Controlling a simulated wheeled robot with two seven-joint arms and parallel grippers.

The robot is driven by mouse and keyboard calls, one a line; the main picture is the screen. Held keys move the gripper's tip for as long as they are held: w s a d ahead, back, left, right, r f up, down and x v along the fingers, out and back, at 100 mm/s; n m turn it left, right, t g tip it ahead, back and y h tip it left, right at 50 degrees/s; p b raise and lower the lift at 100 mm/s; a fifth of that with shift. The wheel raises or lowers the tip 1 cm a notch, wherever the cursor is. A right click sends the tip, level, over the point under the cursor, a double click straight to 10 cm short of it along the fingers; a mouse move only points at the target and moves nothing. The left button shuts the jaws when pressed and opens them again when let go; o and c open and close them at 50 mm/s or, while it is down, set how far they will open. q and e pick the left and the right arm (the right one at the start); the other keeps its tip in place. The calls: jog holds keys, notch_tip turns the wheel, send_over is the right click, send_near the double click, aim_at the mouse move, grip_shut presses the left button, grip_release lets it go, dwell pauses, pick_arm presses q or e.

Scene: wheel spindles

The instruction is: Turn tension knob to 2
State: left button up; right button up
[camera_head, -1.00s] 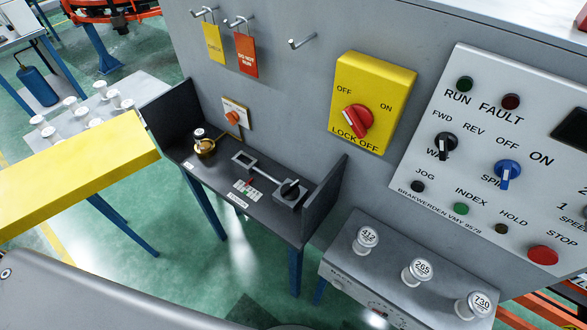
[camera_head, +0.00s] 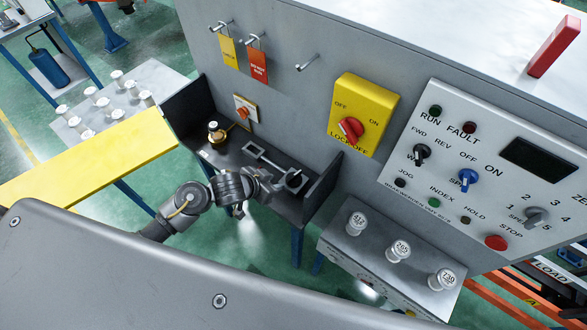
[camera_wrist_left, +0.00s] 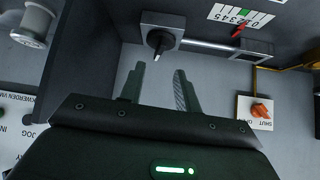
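The tension knob (camera_head: 293,181) is a black knob on a grey block at the right end of the dark bench station (camera_head: 229,158). In the head view my left gripper (camera_head: 273,184) is just left of the knob. A numbered scale (camera_wrist_left: 241,14) with a green mark and a red pointer (camera_wrist_left: 238,30) shows in the wrist view. My right gripper is out of view.
The station's right side wall (camera_head: 322,188) stands close to the knob. A yellow lockout box (camera_head: 362,113) and control panel (camera_head: 480,165) are on the machine face. White spindles (camera_head: 398,250) stand on a rack at right. An orange knob (camera_wrist_left: 260,110) shows in the wrist view.

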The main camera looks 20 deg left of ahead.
aim_at(296, 174)
pick_arm(q)
jog(key=shift+m+h, duration=0.3)
jog(key=shift+h, duration=0.1)
jog(key=x, duration=0.3)
jog(key=w+x, duration=0.1)
jog(key=x, duration=0.3)
jog(key=r+p+x, duration=0.1)
jog(key=x, duration=0.3)
jog(key=shift+w, duration=0.35)
grip_shut()
